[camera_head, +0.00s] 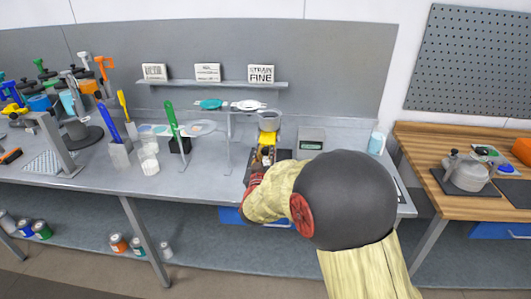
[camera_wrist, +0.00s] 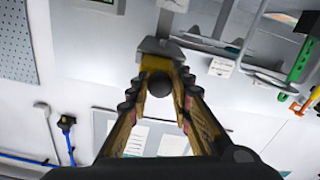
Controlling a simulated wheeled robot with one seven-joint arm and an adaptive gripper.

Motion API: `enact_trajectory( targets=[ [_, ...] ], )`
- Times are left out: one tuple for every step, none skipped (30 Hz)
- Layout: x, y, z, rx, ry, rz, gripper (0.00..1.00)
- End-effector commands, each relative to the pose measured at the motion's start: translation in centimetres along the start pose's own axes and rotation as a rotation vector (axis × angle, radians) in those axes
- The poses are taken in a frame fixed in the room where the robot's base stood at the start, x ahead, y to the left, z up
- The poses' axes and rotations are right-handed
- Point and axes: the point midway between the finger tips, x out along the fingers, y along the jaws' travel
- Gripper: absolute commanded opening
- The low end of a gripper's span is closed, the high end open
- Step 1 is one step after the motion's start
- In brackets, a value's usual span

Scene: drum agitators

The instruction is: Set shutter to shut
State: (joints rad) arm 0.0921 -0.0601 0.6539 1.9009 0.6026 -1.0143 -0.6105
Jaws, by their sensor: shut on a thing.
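A grey cup-shaped hopper (camera_head: 269,121) stands near the back of the grey bench, right of centre, in the head view. My gripper (camera_head: 265,154) is just in front of and below it, and my arm hides much of what lies there. In the wrist view my gripper (camera_wrist: 159,92) has its two yellow-and-black fingers closed around a dark round knob (camera_wrist: 159,84). Grey metal parts (camera_wrist: 160,47) lie just beyond the knob. I cannot make out the shutter plate itself or its position.
A grey box with a display (camera_head: 311,139) stands right of my gripper. A thin stand with a white dish (camera_head: 249,105) is close on the left. A green-handled tool (camera_head: 172,118) stands further left.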

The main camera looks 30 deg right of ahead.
Motion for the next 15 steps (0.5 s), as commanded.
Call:
enact_trajectory(
  targets=[
    [0.0, 0.0, 0.0, 0.0, 0.0, 0.0, 0.0],
    [0.0, 0.0, 0.0, 0.0, 0.0, -0.001, 0.0],
    [0.0, 0.0, 0.0, 0.0, 0.0, -0.001, 0.0],
    [0.0, 0.0, 0.0, 0.0, 0.0, -0.001, 0.0],
    [0.0, 0.0, 0.0, 0.0, 0.0, -0.001, 0.0],
    [0.0, 0.0, 0.0, 0.0, 0.0, -0.001, 0.0],
    [0.0, 0.0, 0.0, 0.0, 0.0, -0.001, 0.0],
    [0.0, 0.0, 0.0, 0.0, 0.0, -0.001, 0.0],
    [0.0, 0.0, 0.0, 0.0, 0.0, -0.001, 0.0],
    [0.0, 0.0, 0.0, 0.0, 0.0, -0.001, 0.0],
    [0.0, 0.0, 0.0, 0.0, 0.0, -0.001, 0.0],
    [0.1, 0.0, 0.0, 0.0, 0.0, 0.0, 0.0],
    [0.3, 0.0, 0.0, 0.0, 0.0, 0.0, 0.0],
    [0.7, 0.0, 0.0, 0.001, 0.001, 0.001, 0.0],
    [1.3, 0.0, 0.0, 0.001, 0.0, 0.001, 0.0]
  ],
)
